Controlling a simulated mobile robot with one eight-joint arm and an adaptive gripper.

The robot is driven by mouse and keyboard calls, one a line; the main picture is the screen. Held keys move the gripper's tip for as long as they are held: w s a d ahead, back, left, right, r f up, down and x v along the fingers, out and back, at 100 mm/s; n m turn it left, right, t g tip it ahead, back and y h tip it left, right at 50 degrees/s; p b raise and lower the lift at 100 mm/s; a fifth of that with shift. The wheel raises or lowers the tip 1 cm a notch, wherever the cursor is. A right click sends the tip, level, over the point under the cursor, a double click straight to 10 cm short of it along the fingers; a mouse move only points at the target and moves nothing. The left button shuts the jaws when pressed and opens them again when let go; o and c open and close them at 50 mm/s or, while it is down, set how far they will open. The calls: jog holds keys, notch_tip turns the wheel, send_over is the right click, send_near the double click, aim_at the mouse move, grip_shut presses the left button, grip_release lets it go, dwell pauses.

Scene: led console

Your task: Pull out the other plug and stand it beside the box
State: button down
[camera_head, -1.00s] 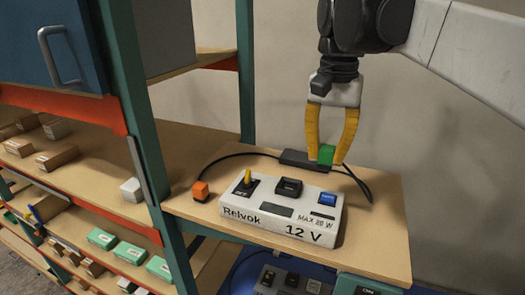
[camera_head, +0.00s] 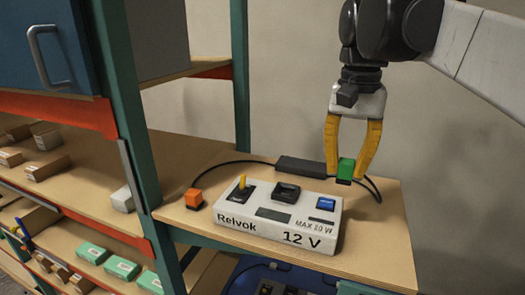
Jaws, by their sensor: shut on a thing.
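The white box (camera_head: 277,226), marked "Relvok 12 V", sits on the wooden shelf top. An empty-looking black socket (camera_head: 286,193) is in the middle of its top. My gripper (camera_head: 350,172) is shut on the green plug (camera_head: 346,168), its yellow fingers on either side. The plug is upright, behind the box's right end; whether its bottom touches the shelf, I cannot tell. The orange plug (camera_head: 194,198) stands on the shelf just left of the box. A black cable (camera_head: 222,168) runs from it to a dark bar (camera_head: 301,167) behind the box.
The box top also carries a yellow lever (camera_head: 242,181) and a blue button (camera_head: 325,204). A cable loops right of the green plug. The shelf top (camera_head: 380,235) is clear right of the box. A green post (camera_head: 125,110) stands at the left.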

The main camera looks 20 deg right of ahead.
jog(key=shift+f, duration=0.2)
send_over(371, 254)
jog(key=shift+f, duration=0.5)
dwell(0.9)
jog(key=shift+f, duration=0.1)
dwell(0.6)
jog(key=shift+f+b, duration=2.4)
jog(key=shift+f, duration=2.1)
jog(key=shift+f+b, duration=0.3)
jog(key=shift+f, duration=0.3)
jog(key=c, duration=1.2)
grip_release()
jog(key=shift+r, duration=0.1)
